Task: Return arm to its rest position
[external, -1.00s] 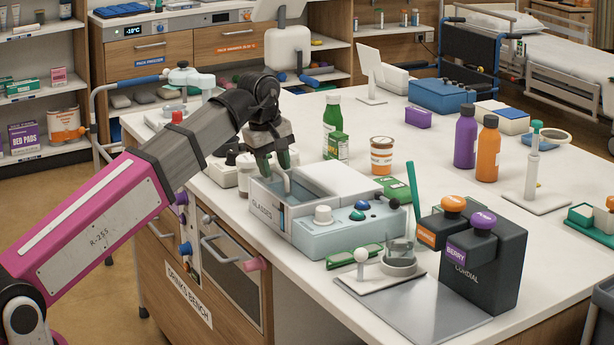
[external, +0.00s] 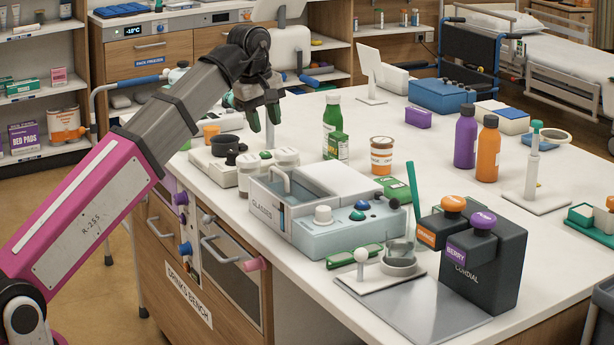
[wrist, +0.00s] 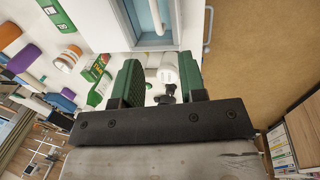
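My gripper (external: 263,118) hangs in the air above the left back part of the white bench top in the external view, fingers pointing down. In the wrist view its two green fingers (wrist: 160,85) stand apart with nothing held between them. The grey and pink arm reaches up from the lower left. White-lidded jars (external: 287,160) stand on the bench below the gripper.
A green bottle (external: 332,125) and an orange-labelled tub (external: 381,155) stand right of the gripper. Purple (external: 465,138) and orange (external: 487,150) bottles stand farther right. The dark cordial dispenser (external: 485,268) is at the front right. Air around the gripper looks clear.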

